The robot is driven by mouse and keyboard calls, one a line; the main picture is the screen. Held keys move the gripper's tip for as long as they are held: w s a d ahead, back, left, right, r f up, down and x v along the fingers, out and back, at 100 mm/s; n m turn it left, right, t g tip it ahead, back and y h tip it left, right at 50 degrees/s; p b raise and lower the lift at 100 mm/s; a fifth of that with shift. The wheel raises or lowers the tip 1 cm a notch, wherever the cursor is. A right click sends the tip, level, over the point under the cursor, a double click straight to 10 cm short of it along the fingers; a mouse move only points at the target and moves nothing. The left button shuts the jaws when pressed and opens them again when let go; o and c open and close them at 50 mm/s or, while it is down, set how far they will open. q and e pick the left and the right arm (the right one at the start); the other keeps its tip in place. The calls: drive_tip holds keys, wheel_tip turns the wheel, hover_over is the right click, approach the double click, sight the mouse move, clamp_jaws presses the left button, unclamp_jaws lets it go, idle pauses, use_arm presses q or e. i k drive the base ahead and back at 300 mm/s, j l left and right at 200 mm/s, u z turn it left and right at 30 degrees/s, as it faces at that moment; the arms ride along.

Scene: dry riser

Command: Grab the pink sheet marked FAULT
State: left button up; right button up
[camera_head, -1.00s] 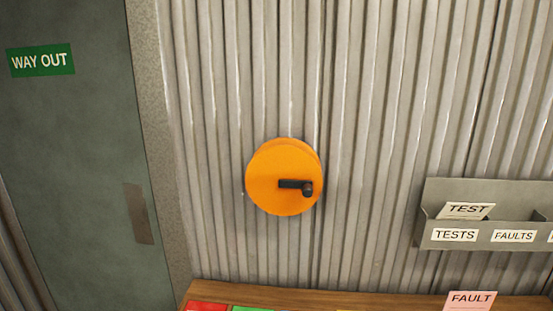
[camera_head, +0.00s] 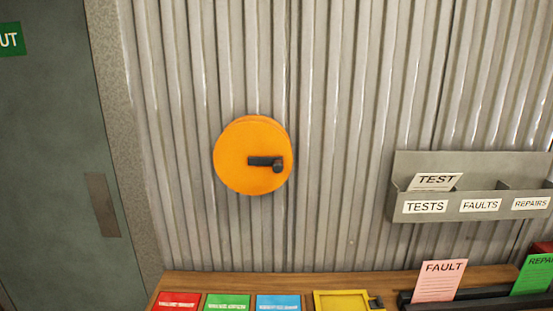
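The pink sheet marked FAULT (camera_head: 438,283) stands upright, leaning slightly, in a dark rack (camera_head: 471,299) at the right end of the wooden surface. A green sheet (camera_head: 534,275) marked with letters starting REPA stands to its right in the same rack, cut off by the picture edge. Neither of my grippers shows in the head view.
A grey wall holder (camera_head: 400,208) has slots labelled TESTS, FAULTS and REPAIRS; a TEST sheet (camera_head: 435,181) sits in the TESTS slot. Red (camera_head: 177,301), green (camera_head: 227,303) and blue (camera_head: 278,303) cards and a yellow item (camera_head: 341,301) lie on the wooden surface (camera_head: 240,282). An orange disc (camera_head: 240,170) with a black handle is on the corrugated wall.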

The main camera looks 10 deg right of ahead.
sight(438, 281)
drive_tip(key=l+z, duration=0.2)
drive_tip(key=z, duration=1)
drive_tip(key=i+l+u, duration=0.1)
drive_tip(key=l, duration=0.4)
drive_tip(key=i+l+u, duration=0.1)
drive_tip(key=l, duration=0.35)
drive_tip(key=i+l+u, duration=0.1)
drive_tip(key=l, duration=0.4)
drive_tip(key=i+l+u, duration=0.1)
drive_tip(key=l, duration=0.4)
